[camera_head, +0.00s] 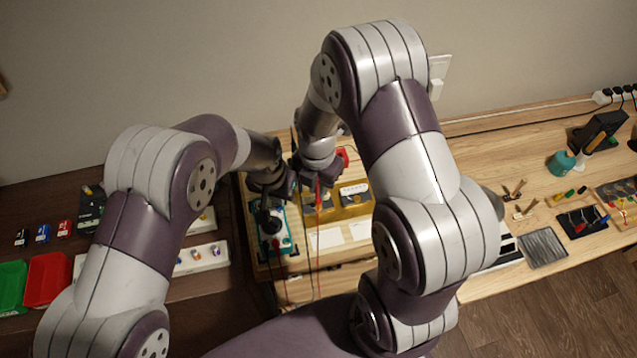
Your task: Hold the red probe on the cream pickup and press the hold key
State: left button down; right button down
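The teal meter (286,241) lies at the left end of the bench, with a dark dial and leads running from its near end. My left gripper (266,203) points down over the meter; its fingertips are too small and dark to tell if they are open. My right gripper (314,180) is over the yellow pickup tray (351,211), shut on the red probe (318,191), whose red lead hangs toward the front. Pale pickups (352,190) sit in the tray; whether the probe touches one cannot be told. The hold key cannot be made out.
My arms hide much of the bench middle. White cards (331,238) lie in front of the tray. Red (48,279) and green (12,286) bins stand at the left. A teal jar (561,163), small tools and a dark mat (583,222) lie at the right.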

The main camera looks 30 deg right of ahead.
jog(key=shift+s+f, duration=0.1)
jog(key=shift+f, duration=0.4)
dwell(1.5)
pick_arm(q)
jog(key=shift+f, duration=0.65)
dwell(0.6)
jog(key=shift+r, duration=3.55)
